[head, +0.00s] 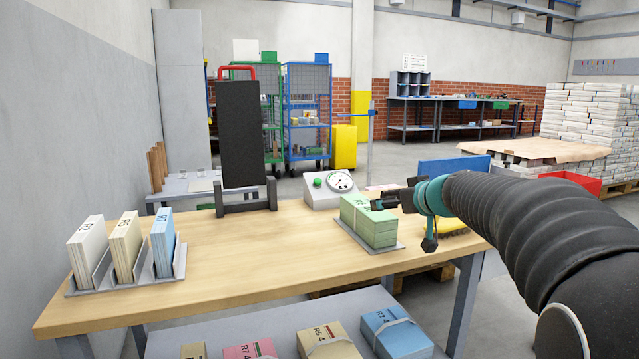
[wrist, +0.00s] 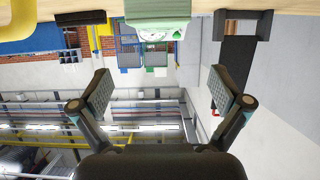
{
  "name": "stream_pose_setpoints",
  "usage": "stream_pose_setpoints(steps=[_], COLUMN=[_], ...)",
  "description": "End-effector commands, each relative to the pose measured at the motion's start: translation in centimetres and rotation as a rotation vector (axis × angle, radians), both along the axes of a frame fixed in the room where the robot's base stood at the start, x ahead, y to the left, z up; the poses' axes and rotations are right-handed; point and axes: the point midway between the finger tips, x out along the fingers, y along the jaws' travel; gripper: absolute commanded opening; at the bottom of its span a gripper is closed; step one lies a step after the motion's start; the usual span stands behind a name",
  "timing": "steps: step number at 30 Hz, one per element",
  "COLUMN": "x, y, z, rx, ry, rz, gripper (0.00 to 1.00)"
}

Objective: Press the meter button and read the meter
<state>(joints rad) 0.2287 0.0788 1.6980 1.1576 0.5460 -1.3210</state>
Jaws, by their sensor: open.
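The meter box (head: 322,191) is a light grey sloped housing at the back edge of the wooden table in the head view. Its green button (head: 317,182) is left of its round white dial (head: 341,181). The needle reading is too small to tell. In the upside-down wrist view the dial (wrist: 152,37) and button (wrist: 178,35) show partly at top centre, behind a pale green bundle (wrist: 155,14). My gripper (head: 380,203) is right of and nearer than the meter in the head view, close by the green bundle (head: 370,222). Its fingers (wrist: 160,78) are spread and empty.
A tall black panel (head: 240,135) with a red handle stands left of the meter. Numbered bundles (head: 125,245) stand in a rack at front left. The table's middle (head: 260,245) is clear. More bundles (head: 325,340) lie on the lower shelf.

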Motion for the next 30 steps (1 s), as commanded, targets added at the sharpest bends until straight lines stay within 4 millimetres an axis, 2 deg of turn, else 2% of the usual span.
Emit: stream_pose_setpoints(steps=[8, 20, 30], x=[0.00, 0.00, 0.00], y=[0.01, 0.00, 0.00], z=[0.00, 0.00, 0.00], rx=[0.000, 0.000, 0.000], ry=[0.000, 0.000, 0.000], rz=[0.000, 0.000, 0.000], gripper=[1.00, 0.02, 0.00])
